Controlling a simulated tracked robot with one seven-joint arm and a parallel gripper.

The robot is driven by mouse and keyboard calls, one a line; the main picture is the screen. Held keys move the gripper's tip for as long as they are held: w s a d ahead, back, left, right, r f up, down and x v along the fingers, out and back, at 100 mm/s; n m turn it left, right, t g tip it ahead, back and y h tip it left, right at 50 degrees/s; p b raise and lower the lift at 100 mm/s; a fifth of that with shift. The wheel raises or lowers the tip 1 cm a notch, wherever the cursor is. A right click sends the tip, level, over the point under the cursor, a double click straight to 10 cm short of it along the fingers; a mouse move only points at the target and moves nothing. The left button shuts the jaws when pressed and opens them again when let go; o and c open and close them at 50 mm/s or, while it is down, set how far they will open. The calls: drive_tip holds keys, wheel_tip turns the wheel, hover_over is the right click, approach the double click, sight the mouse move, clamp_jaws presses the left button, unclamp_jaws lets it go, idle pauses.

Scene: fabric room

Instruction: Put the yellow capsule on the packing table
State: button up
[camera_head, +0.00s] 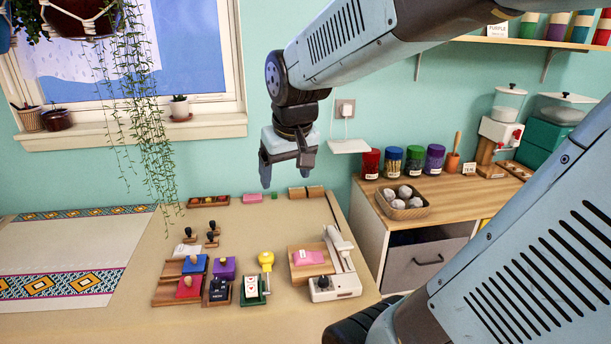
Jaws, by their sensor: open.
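My gripper (286,174) hangs in the air, pointing down, above the back of the beige table (170,240). It is open, with nothing between its fingers. I cannot pick out the yellow capsule for certain. A yellow rounded knob (265,258) stands by a small green-and-white piece on the table, below my gripper. A small yellow patch (485,223) shows at the right side of the wooden-topped cabinet, partly hidden by my arm. No label shows which surface is the packing table.
Stamps and coloured blocks (194,265) and a white device with a pink block (312,258) crowd the table. The wooden-topped cabinet (455,192) holds a basket (402,212), several jars and a dispenser (500,130). A trailing plant (140,100) hangs at left. A patterned runner (60,285) lies clear.

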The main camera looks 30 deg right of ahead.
drive_tip(key=s+r+t, duration=0.1)
drive_tip(key=s+r, duration=0.2)
drive_tip(key=s, duration=0.6)
idle(1.0)
